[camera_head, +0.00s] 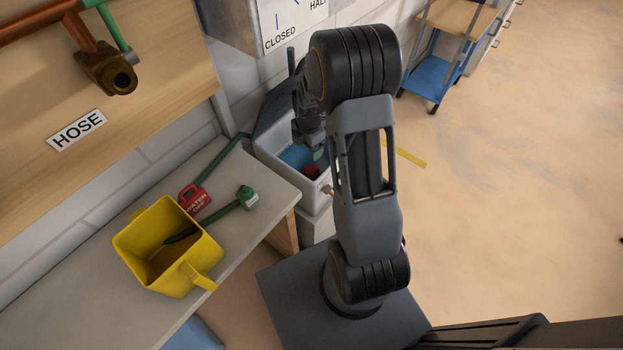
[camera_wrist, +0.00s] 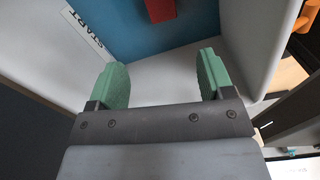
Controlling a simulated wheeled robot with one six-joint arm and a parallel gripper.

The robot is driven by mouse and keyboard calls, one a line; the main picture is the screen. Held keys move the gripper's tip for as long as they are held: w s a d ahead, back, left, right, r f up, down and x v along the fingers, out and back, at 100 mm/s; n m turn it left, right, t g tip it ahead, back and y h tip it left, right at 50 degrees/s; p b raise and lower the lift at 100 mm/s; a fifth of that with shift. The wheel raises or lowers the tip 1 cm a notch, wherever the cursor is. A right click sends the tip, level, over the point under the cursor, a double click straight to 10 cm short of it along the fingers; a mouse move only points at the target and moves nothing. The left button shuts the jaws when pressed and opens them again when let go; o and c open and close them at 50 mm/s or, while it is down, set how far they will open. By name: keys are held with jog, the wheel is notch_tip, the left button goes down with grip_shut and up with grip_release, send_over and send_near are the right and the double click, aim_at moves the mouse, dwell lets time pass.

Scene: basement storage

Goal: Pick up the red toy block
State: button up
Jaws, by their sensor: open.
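The red toy block (camera_wrist: 160,10) lies on the blue bottom of a pale bin or basin, partly cut off by the top edge of the wrist view. A red patch that looks like it (camera_head: 311,171) shows inside the bin (camera_head: 283,182) in the head view, just below my gripper. My gripper (camera_wrist: 162,63) has two green fingers spread wide apart with nothing between them. The block lies beyond the fingertips, apart from them. In the head view my gripper is mostly hidden by my own arm, with a green finger (camera_head: 318,155) showing over the bin.
A blue cart (camera_head: 432,78) stands at the back; floor at right is clear.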

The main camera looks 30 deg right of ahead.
aim_at(310, 169)
jog(key=shift+n, duration=0.6)
jog(key=f, duration=0.3)
jog(key=f+b, duration=0.1)
jog(key=f, duration=0.6)
jog(key=shift+w+d+f+b, duration=0.1)
jog(key=shift+d+f+b, duration=0.05)
jog(key=shift+d+b, duration=0.2)
jog(key=shift+d+f+b, duration=0.2)
jog(key=shift+f+b, duration=0.25)
jog(key=shift+f, duration=2.65)
jog(key=shift+c, duration=0.3)
jog(key=c, duration=0.9)
jog(key=shift+r, duration=0.1)
jog(key=shift+c, duration=0.2)
